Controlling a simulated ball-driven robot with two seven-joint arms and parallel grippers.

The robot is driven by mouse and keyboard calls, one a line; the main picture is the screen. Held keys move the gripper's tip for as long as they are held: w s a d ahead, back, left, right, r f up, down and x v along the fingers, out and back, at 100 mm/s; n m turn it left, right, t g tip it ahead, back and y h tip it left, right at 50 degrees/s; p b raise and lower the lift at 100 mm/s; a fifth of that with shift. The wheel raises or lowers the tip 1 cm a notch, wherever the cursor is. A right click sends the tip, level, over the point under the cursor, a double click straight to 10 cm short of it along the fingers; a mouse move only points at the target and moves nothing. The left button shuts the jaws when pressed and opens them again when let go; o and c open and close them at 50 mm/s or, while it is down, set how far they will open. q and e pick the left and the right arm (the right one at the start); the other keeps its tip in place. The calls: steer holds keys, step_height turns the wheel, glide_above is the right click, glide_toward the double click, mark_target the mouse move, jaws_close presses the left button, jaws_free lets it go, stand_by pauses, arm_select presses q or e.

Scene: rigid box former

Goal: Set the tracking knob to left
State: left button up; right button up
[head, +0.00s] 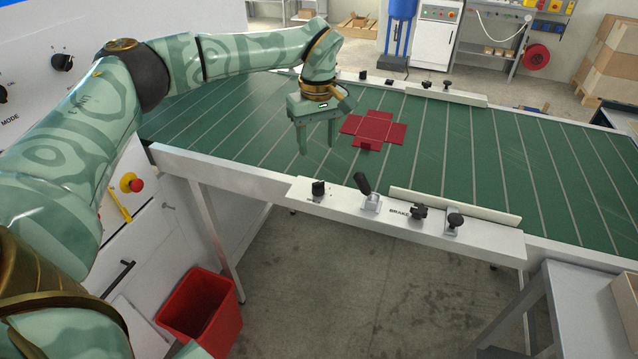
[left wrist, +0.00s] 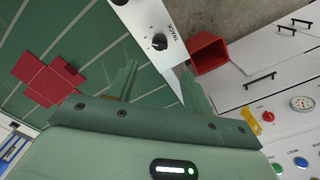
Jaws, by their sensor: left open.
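The tracking knob (head: 318,188) is a black knob at the left end of the white panel on the near side of the green belt. In the left wrist view the knob (left wrist: 159,41) sits beside the word TRACK; it has a light pointer mark, whose setting I cannot read surely. My left gripper (head: 317,145) is open and empty, pointing down over the belt, beyond and above the knob and apart from it. In the left wrist view the knob lies ahead of the gap between the fingers (left wrist: 157,72). My right gripper is not in view.
A lever (head: 364,187), a brake knob (head: 419,212) and another knob (head: 454,221) stand to the right on the same panel (head: 340,206). A flat red blank (head: 376,128) lies on the belt (head: 250,140). A red bin (head: 200,308) stands on the floor below.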

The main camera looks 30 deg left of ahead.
mark_target(318, 182)
arm_select(q)
step_height(318, 182, down, 12)
steer(key=b, duration=0.2)
steer(key=shift+b, duration=0.3)
steer(key=shift+c, duration=0.2)
steer(key=shift+r, duration=0.1)
steer(key=c, duration=0.9)
